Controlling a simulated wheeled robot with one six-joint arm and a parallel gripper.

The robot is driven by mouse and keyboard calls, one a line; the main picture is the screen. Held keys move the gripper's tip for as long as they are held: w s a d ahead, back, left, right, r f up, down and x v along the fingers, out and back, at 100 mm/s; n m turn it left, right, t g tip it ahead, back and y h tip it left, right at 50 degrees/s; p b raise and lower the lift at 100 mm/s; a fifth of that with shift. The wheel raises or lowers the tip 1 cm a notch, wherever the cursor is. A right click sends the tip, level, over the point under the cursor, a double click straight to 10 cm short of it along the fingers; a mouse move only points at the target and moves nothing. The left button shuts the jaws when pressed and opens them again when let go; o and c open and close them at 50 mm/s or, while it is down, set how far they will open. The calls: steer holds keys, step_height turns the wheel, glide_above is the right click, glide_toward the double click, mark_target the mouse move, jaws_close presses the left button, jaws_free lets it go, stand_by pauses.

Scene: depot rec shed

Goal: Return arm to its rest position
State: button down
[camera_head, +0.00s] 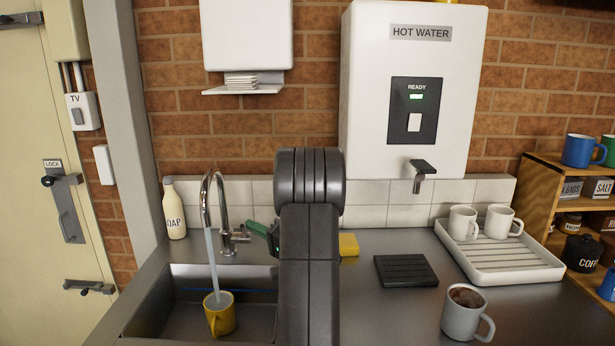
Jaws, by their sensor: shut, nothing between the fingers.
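My arm rises in the middle of the head view and hides part of the counter and wall behind it. My gripper (257,229) shows only in part, to the left of the arm. It is shut and empty, close to the lever of the sink tap (228,239). I cannot tell whether it touches the lever. Water runs from the tap in a pale stream into a yellow mug (221,318) that stands in the sink (160,313).
A white hot water unit (358,120) hangs on the wall, its green light lit. Shelves stand right.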

steer(key=shift+s+a, duration=0.1)
steer(key=shift+a, duration=0.1)
steer(key=d+r+v, duration=0.1)
steer(key=r+v, duration=0.1)
steer(key=v, duration=1)
steer(key=a+f+x, duration=0.1)
steer(key=f+x, duration=0.2)
steer(key=x, duration=1)
steer(key=w+r+m+h+p, duration=0.2)
steer(key=w+r+m+p, duration=0.1)
steer(key=w+p, duration=0.4)
steer(key=shift+d+m+g, duration=0.25)
steer(key=shift+m+g, duration=0.15)
steer(key=shift+m, duration=0.4)
steer(key=shift+w+r, duration=0.1)
steer(key=shift+r, duration=0.05)
steer(key=shift+r, duration=0.1)
